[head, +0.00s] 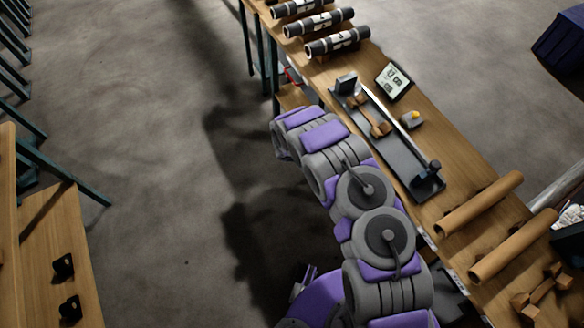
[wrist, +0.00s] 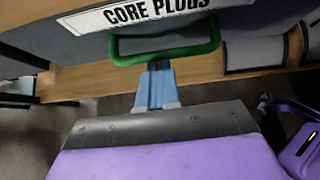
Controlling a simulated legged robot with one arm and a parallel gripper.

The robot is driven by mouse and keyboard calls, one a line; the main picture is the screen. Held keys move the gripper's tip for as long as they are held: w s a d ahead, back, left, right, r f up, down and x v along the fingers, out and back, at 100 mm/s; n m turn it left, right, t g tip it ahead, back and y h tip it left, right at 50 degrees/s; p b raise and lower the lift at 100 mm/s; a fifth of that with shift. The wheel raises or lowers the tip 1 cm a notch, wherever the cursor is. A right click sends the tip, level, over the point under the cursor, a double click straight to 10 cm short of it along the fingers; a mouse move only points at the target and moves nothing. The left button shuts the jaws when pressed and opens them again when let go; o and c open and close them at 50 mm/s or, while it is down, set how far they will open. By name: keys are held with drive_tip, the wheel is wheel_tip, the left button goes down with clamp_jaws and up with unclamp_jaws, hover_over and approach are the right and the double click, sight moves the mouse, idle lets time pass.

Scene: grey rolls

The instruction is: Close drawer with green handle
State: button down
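The green handle (wrist: 166,54) is at the top middle of the wrist view, on a grey drawer front under a white label (wrist: 150,12) that reads "CORE PLUGS". My gripper (wrist: 158,66) comes up from below with its light blue fingers close together, so it looks shut. Its tips meet the lower bar of the handle in the picture; the handle covers their ends, and I cannot tell whether they touch it. No part of the handle shows between the fingers. How far the drawer stands out cannot be seen. In the head view my arm hides this area.
A long wooden bench (head: 470,160) runs along the right, with dark rolls (head: 338,41), a grey tray (head: 408,158) and brown tubes (head: 480,204) on it. Another wooden surface (head: 48,250) is at lower left. The grey floor (head: 150,120) between is clear.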

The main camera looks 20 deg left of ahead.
drive_tip(key=shift+w+d, duration=0.1)
drive_tip(key=shift+d, duration=0.15)
drive_tip(key=s+a+r+p, duration=0.2)
drive_tip(key=s+a+r, duration=0.3)
drive_tip(key=s+a, duration=0.2)
drive_tip(key=shift+s+a+r, duration=0.3)
drive_tip(key=shift+s+a, duration=0.1)
drive_tip(key=shift+s, duration=0.6)
